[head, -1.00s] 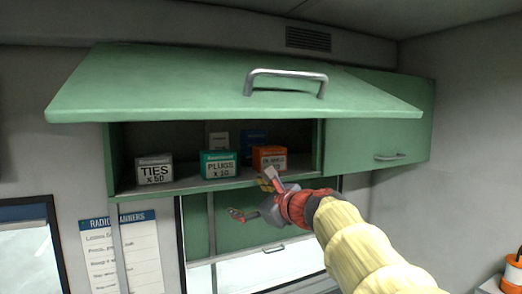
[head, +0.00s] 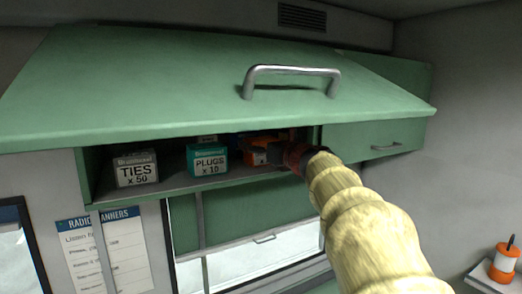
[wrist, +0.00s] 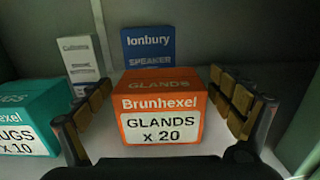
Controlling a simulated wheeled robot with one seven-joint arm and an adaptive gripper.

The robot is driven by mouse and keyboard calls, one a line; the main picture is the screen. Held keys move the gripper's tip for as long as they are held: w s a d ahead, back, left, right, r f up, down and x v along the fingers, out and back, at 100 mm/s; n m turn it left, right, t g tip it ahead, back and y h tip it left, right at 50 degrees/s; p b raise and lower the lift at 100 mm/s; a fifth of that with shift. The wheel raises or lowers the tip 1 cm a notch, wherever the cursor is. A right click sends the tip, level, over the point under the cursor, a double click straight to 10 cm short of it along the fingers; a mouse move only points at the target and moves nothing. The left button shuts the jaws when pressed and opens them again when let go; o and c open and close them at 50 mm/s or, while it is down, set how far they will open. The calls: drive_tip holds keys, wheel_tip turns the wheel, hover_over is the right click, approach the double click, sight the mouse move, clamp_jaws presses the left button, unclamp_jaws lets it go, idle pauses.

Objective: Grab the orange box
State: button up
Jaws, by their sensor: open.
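The orange box (wrist: 160,92) stands on the cabinet shelf and fills the middle of the wrist view. Its label reads "Brunhexel GLANDS x 20". In the head view the orange box (head: 258,153) is partly hidden by my arm and gripper. My gripper (wrist: 165,95) is open, with one finger on each side of the box. There looks to be a small gap between each finger and the box. In the head view my gripper's fingers are mostly hidden, dark inside the cabinet.
A teal PLUGS box (wrist: 35,115) stands left of the orange box. A white box (wrist: 82,68) and a blue SPEAKER box (wrist: 148,47) stand behind. A grey TIES box (head: 136,170) is farther left. The raised green door (head: 200,85) hangs above my arm.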

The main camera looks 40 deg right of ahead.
drive_tip(key=x, duration=0.4)
drive_tip(key=shift+r+p, duration=0.15)
drive_tip(key=shift+p, duration=0.2)
drive_tip(key=shift+s+a, duration=0.15)
drive_tip(key=shift+s, duration=0.05)
drive_tip(key=shift+c, duration=0.3)
drive_tip(key=shift+w, duration=0.1)
drive_tip(key=shift+c, duration=1.3)
drive_tip(key=c, duration=1)
drive_tip(key=shift+r, duration=0.25)
drive_tip(key=shift+c, duration=0.3)
